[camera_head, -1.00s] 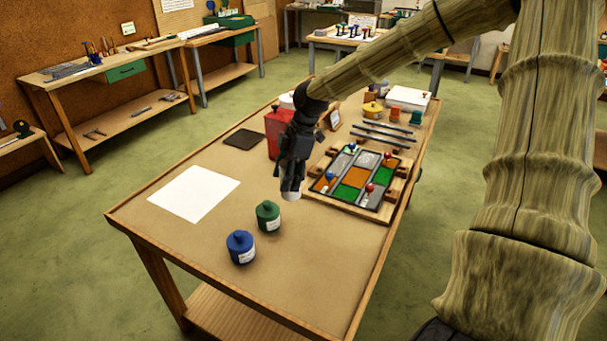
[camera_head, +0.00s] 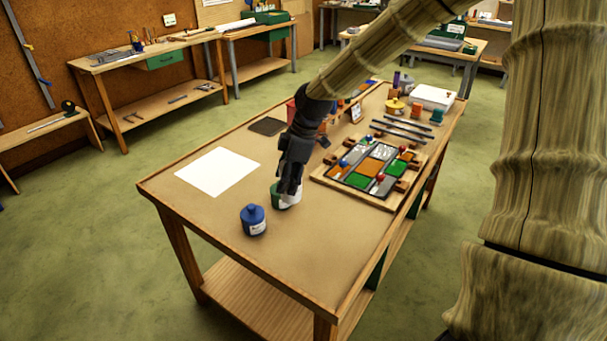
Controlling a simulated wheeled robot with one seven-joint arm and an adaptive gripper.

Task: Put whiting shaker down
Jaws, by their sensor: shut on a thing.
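My gripper (camera_head: 289,184) points down over the worktable (camera_head: 215,218), shut on the whiting shaker (camera_head: 291,200). Only the shaker's pale lower part shows under the dark fingers. I cannot tell whether its base touches the tabletop. A green pot (camera_head: 277,198) is close by in the picture, partly hidden by the gripper and shaker. A blue pot (camera_head: 253,220) with a white label stands to the left and nearer. The leaded panel (camera_head: 357,180), with orange, green and grey panes in a wooden frame, lies to the right.
A white sheet (camera_head: 217,171) and a dark square pad (camera_head: 268,126) lie on the left and back of the table. Dark bars (camera_head: 401,132) and a white box (camera_head: 433,98) are at the back right. A red container (camera_head: 291,110) is mostly behind my arm. The front tabletop is clear.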

